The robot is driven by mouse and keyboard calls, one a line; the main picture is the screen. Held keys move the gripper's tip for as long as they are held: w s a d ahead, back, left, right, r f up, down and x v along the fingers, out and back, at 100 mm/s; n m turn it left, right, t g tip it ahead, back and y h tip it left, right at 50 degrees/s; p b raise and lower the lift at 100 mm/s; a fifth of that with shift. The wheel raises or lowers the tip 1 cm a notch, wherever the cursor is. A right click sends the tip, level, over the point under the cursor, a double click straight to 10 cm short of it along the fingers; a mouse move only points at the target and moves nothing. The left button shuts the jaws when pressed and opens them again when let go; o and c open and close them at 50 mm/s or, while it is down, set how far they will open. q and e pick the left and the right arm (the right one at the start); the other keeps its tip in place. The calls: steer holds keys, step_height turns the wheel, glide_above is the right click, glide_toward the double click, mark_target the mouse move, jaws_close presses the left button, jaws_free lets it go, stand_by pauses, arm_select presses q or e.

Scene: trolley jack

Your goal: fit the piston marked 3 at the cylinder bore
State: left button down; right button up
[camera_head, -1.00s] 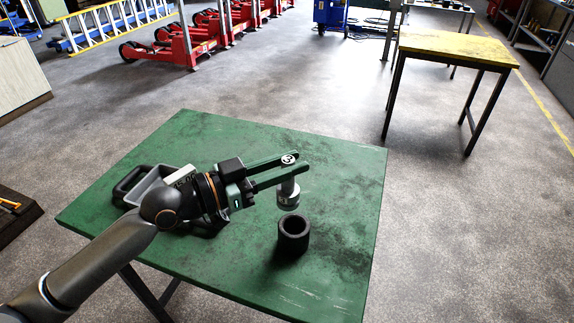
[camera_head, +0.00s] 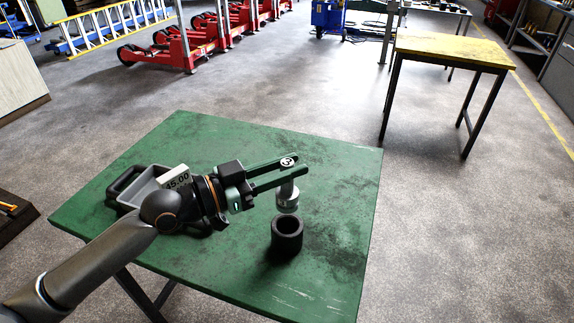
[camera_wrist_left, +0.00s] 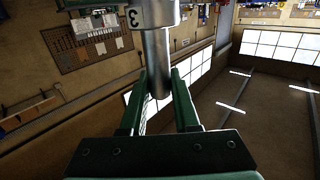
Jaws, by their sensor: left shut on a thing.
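My left gripper (camera_head: 296,167) is shut on the piston marked 3 (camera_head: 287,197), gripping its narrow rod, with a black-and-white 3 mark showing at the top. The wide silvery head hangs below the fingers, roughly upright. In the left wrist view, the piston (camera_wrist_left: 155,14) shows the "3" on its pale wide part, and the rod stands between the green fingers. The black cylinder (camera_head: 287,240) stands on the green table, open end up. The piston is over the bore with a small gap, apparently outside it. The bore's inside is dark. My right gripper is out of view.
The green table (camera_head: 330,270) is worn and mostly clear around the cylinder. A grey device or tray with a "45.00" display (camera_head: 176,179) stands behind my left wrist. A yellow-topped table (camera_head: 455,47) and red jacks (camera_head: 190,42) stand farther off.

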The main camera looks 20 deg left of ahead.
mark_target(281, 192)
arm_select(q)
step_height(281, 192, down, 3)
steer(key=shift+r+b, duration=0.1)
steer(key=shift+b, duration=1.05)
steer(key=shift+f+b, duration=0.55)
steer(key=shift+f, duration=0.35)
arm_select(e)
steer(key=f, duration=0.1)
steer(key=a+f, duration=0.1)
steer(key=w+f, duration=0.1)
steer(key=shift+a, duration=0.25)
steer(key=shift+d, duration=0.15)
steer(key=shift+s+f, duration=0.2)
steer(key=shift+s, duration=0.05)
arm_select(q)
steer(key=shift+f+b, duration=0.25)
steer(key=shift+b, duration=0.2)
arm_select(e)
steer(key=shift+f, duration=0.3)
arm_select(q)
steer(key=shift+f, duration=0.15)
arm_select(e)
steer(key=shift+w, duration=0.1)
